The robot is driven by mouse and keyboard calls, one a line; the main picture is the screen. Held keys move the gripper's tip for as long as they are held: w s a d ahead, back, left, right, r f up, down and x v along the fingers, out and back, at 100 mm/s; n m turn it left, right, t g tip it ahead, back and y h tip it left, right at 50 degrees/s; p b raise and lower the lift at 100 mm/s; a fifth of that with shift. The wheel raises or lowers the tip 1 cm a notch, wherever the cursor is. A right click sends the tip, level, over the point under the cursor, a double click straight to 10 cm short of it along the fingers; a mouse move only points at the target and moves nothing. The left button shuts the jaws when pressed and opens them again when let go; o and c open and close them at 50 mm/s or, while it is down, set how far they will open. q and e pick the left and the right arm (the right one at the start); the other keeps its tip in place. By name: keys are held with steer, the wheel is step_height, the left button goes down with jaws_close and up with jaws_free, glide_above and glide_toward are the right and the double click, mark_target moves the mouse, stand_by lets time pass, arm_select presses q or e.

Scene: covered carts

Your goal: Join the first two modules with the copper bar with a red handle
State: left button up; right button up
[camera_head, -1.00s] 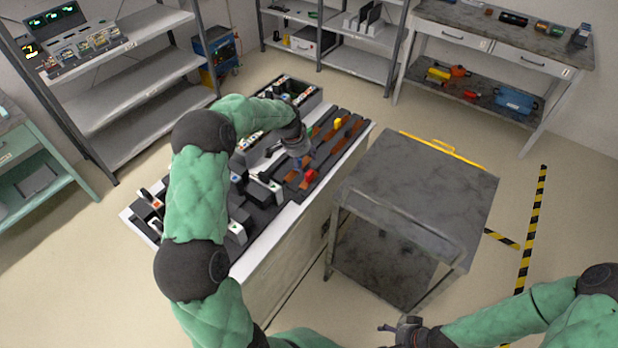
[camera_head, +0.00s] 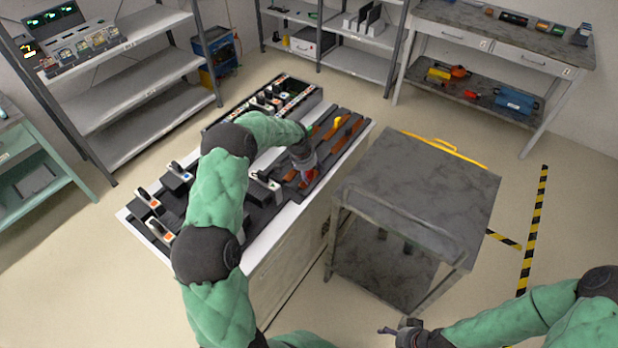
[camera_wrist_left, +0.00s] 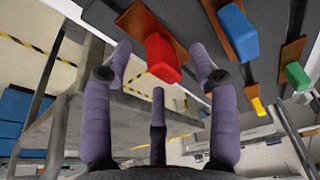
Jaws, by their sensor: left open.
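The copper bar with the red handle lies in the dark rack on the cart; its red handle (camera_head: 308,178) shows just below my left gripper (camera_head: 305,165). In the left wrist view the red handle (camera_wrist_left: 162,57) is between the spread fingers of the open left gripper (camera_wrist_left: 163,62), with no clear grip on it. Its copper bar (camera_wrist_left: 138,18) shows behind the handle. Modules with black levers (camera_head: 146,200) stand in rows on the cart; my left arm hides part of them. My right gripper (camera_head: 403,332) is at the bottom edge, away from the cart; its fingers are unclear.
Other copper bars have blue (camera_wrist_left: 238,30), green (camera_wrist_left: 296,76) and yellow (camera_wrist_left: 258,107) handles, close beside the red one. A grey table (camera_head: 420,185) with a bare top stands right of the cart. Shelves (camera_head: 120,75) stand behind on the left.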

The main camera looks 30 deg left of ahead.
arm_select(q)
jaws_close()
steer(key=shift+r, duration=0.2)
